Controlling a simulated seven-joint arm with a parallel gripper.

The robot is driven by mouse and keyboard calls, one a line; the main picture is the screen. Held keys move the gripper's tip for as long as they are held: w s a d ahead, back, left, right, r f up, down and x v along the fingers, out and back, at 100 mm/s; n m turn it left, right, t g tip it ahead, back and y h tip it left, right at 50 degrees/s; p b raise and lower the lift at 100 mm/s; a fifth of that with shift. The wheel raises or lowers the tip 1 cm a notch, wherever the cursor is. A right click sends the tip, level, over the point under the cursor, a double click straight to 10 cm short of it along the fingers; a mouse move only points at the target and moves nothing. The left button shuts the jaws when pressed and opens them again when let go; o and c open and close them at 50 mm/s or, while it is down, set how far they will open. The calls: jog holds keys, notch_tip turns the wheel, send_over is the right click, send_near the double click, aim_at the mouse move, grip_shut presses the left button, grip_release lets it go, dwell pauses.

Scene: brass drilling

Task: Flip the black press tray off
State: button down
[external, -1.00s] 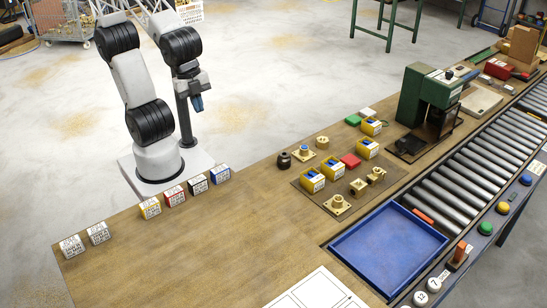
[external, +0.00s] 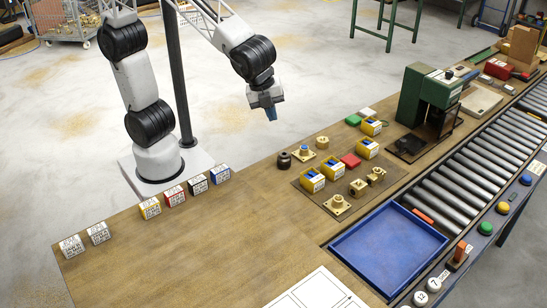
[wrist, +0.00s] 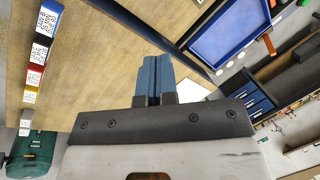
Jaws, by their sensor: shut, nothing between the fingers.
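The green press (external: 432,90) stands on the bench at the right of the external view. Its black tray (external: 408,148) lies at the press's foot, near the conveyor. The tray's exact pose is too small to tell. My gripper (external: 271,115) is in the air behind the bench's back edge, well to the left of the press and touching nothing. Its blue fingers point down and are shut with nothing between them; they also show in the wrist view (wrist: 153,78). The press is not recognisable in the wrist view.
A brown mat (external: 318,204) holds brass parts and yellow-blue boxes left of the press. A blue tray (external: 388,250) sits at the bench's front beside the roller conveyor (external: 445,180). Labelled blocks (external: 175,195) line the left back edge. The bench's middle is clear.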

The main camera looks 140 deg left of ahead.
jog(key=w+a+f+m+y, duration=0.1)
jog(key=w+a+f+m, duration=0.3)
jog(key=a, duration=0.7)
jog(key=w+a+f+m, duration=0.1)
jog(key=w+a+f, duration=0.3)
jog(key=w+a, duration=0.45)
jog(key=a+f+m, duration=0.2)
jog(key=a+f, duration=0.2)
jog(key=a, duration=0.3)
jog(key=a+f+m+g, duration=0.1)
jog(key=a+f, duration=0.3)
jog(key=a, duration=0.4)
jog(key=a+f+m+y, duration=0.1)
jog(key=a+f, duration=0.3)
jog(key=a, duration=0.4)
jog(key=shift+w+a+f+m+g, duration=0.15)
jog(key=shift+w+f+m+g, duration=0.2)
jog(key=shift+m, duration=0.45)
jog(key=shift+s+f, duration=0.1)
jog(key=shift+f, duration=0.05)
jog(key=x, duration=0.9)
jog(key=shift+a+f, duration=0.1)
jog(key=shift+f, duration=0.15)
jog(key=shift+a+f, duration=0.15)
jog(key=shift+a, duration=1.9)
